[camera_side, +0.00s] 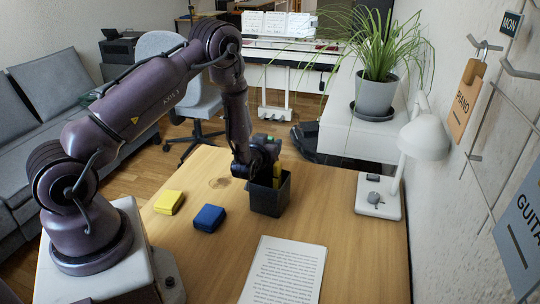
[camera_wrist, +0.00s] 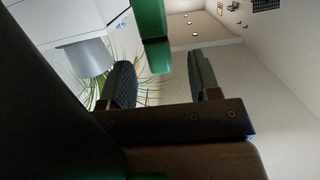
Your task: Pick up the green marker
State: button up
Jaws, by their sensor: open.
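A green object, likely the green marker (camera_wrist: 155,55), shows in the wrist view at the top middle, in the space beyond and between my two dark fingers; its whole shape is cut off. A small bit of green (camera_side: 269,139) shows at my gripper in the side view. My gripper (camera_wrist: 160,72) is open, its fingers apart with no visible contact on the green object. In the side view my gripper (camera_side: 262,155) is at the top of a dark square cup (camera_side: 270,199) on the table. Something yellow (camera_side: 278,173) stands in the cup, partly hidden by my gripper.
A yellow block (camera_side: 169,202) and a blue block (camera_side: 209,218) lie left of the cup on the wooden table (camera_side: 345,257). A printed sheet (camera_side: 285,272) lies at the front. A white lamp (camera_side: 379,200) stands at the right, near a potted plant (camera_side: 376,95).

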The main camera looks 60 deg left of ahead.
jog(key=shift+x, duration=1.5)
jog(key=shift+r, duration=0.1)
jog(key=c, duration=1)
